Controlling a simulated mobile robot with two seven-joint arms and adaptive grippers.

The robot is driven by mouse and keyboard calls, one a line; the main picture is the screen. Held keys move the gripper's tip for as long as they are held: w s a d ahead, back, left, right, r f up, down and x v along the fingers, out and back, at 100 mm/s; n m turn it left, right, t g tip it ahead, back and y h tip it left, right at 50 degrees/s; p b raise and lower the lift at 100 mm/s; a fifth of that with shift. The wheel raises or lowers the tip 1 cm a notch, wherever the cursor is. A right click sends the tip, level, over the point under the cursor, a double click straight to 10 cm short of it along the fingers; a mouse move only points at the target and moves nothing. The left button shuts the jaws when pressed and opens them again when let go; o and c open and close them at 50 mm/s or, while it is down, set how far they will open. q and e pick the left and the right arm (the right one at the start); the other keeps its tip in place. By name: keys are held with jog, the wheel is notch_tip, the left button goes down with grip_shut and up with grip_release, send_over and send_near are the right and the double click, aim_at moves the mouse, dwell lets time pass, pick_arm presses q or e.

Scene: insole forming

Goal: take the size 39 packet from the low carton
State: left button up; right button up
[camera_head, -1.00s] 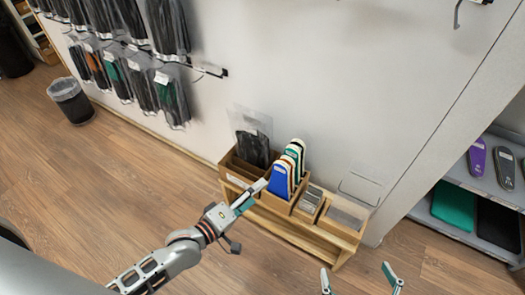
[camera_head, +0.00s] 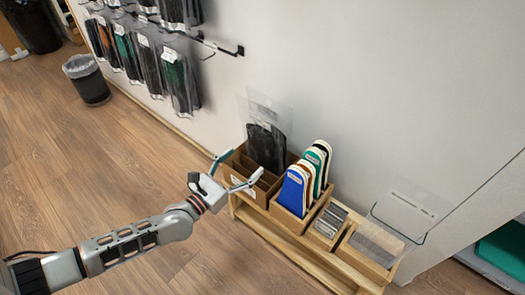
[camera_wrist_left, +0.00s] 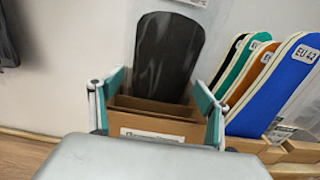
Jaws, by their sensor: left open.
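The low carton (camera_head: 258,196) is a brown cardboard box with dividers at the left end of a wooden bench. A clear packet with a dark insole (camera_head: 267,146) stands upright at its back; its size cannot be read. My left gripper (camera_head: 236,172) is open and empty at the carton's front left. In the left wrist view the packet (camera_wrist_left: 167,60) rises behind the carton (camera_wrist_left: 150,122), between the spread fingers (camera_wrist_left: 160,90). The carton's front label is too small to read, and the gripper body hides its lower part. My right gripper is out of view.
Right of the carton, a box holds upright coloured insoles (camera_head: 294,190), the blue one (camera_wrist_left: 285,65) marked EU 42. Further along the wooden bench (camera_head: 300,258) are a box of grey pieces (camera_head: 328,220) and a clear-sheet box (camera_head: 372,250). Hanging packets (camera_head: 180,75) line the wall.

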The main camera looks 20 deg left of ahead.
aim_at(258, 152)
pick_arm(q)
jog(key=x, duration=0.4)
jog(key=shift+d+f+b, duration=0.2)
jog(key=shift+d+b, duration=0.2)
jog(key=shift+w+d+r, duration=0.1)
jog(key=shift+w+d, duration=0.1)
jog(key=shift+w, duration=0.35)
jog(key=c, duration=1.2)
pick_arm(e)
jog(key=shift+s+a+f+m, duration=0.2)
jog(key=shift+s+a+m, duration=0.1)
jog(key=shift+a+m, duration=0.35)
